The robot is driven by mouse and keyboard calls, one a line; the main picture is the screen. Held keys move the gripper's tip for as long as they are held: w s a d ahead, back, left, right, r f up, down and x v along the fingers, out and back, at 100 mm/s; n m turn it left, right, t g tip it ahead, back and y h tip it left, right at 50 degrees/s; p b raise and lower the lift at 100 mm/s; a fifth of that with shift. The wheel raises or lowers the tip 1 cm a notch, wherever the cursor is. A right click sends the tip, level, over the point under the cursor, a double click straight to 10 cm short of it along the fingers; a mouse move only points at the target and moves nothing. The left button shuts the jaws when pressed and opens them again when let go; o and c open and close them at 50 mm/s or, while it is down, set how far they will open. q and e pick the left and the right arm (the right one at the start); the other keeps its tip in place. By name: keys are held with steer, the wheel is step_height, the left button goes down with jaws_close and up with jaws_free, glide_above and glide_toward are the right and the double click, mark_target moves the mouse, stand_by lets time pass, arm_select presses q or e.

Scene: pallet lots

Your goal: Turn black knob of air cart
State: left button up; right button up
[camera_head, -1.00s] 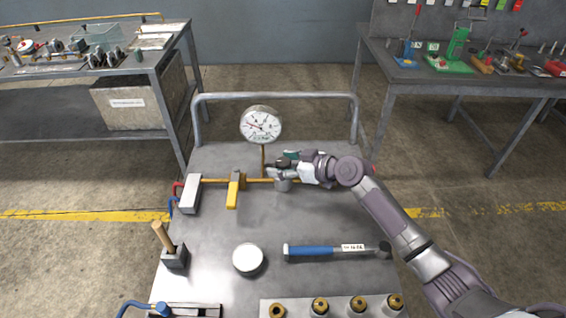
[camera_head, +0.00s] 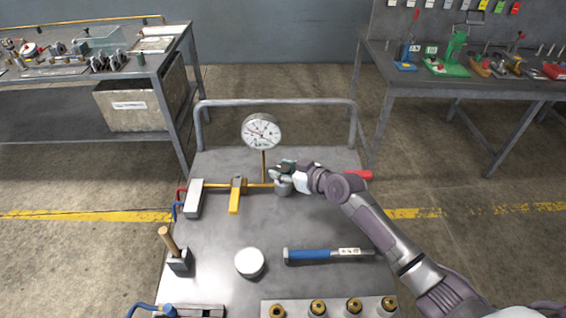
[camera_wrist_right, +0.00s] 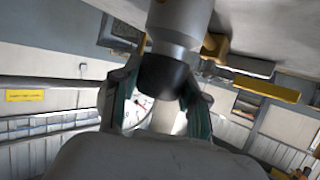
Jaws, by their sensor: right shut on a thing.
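The air cart (camera_head: 215,240) stands in front of me with a metal top. A yellow pipe runs across it to a grey cylindrical fitting (camera_head: 284,188), with a white round gauge (camera_head: 262,131) standing behind. My right gripper (camera_head: 283,168) is at this fitting. In the right wrist view, the black knob (camera_wrist_right: 164,76) sits on the end of the grey fitting, between the two green-padded fingers of the right gripper (camera_wrist_right: 160,98), which are shut on it. In the head view the gripper hides the knob. The left gripper is not in view.
A yellow-handled valve (camera_head: 235,198) and a grey block (camera_head: 194,198) lie left along the pipe. A blue-handled hammer (camera_head: 315,254), a white round part (camera_head: 249,262) and a wood-handled tool (camera_head: 170,243) are nearer me. Workbenches stand behind on both sides.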

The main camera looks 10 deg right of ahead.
stand_by(0.3)
steer(key=o, duration=1.2)
steer(key=shift+c, duration=0.2)
steer(key=shift+s+d, duration=0.1)
steer(key=v, duration=1.1)
steer(key=shift+s, duration=0.4)
steer(key=shift+d+r, duration=0.1)
steer(key=shift+d, duration=0.1)
